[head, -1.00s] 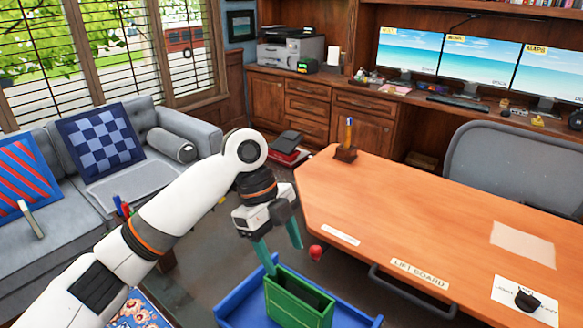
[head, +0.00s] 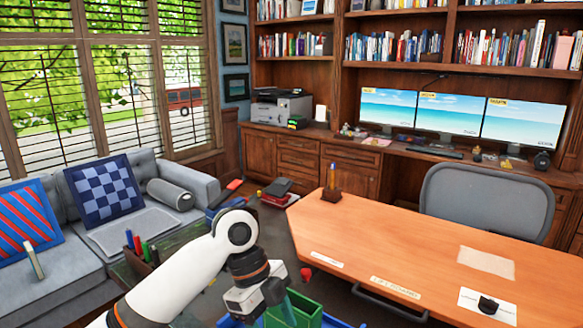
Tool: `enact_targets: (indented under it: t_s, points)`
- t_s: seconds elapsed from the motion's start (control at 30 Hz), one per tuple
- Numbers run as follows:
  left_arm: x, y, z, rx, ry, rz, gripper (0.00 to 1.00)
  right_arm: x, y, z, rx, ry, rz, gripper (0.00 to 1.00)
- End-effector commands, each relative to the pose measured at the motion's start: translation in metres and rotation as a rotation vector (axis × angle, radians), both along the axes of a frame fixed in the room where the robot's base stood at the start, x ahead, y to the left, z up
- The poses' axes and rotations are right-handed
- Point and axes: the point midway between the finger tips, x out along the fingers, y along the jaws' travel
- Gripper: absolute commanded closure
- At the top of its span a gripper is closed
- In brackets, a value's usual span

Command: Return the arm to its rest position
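My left arm (head: 185,275) is white with dark joints and comes in from the bottom left. Its elbow-like joint is bent, and the hand points down. My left gripper (head: 273,314) is at the bottom edge, over or in front of a green bin (head: 308,307). Its teal fingers look apart, with nothing seen between them; the tips are cut off by the frame. My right gripper is not in view.
A wooden desk (head: 400,245) fills the right, with a pen holder (head: 331,195) on its corner. A blue tray (head: 335,322) lies under the green bin. A grey sofa (head: 60,260) and a pen cup (head: 140,262) are left.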

Motion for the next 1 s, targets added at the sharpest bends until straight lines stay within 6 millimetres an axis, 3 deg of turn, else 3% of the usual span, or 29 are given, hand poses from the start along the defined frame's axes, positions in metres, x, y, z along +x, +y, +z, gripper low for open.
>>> enact_targets:
  t_s: [0.37,0.63,0.77,1.0]
  points:
    - [-0.024,-0.01,-0.058,-0.034,0.022,0.196,0.38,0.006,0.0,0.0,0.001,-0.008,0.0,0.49]
    - [-0.063,-0.008,-0.123,-0.083,0.066,0.556,0.38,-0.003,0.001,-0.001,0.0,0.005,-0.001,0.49]
    - [-0.089,0.008,-0.154,-0.098,0.097,0.832,0.38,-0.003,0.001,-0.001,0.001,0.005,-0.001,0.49]
    - [-0.143,0.067,-0.197,-0.058,0.121,1.359,0.38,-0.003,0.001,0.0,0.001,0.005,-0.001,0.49]
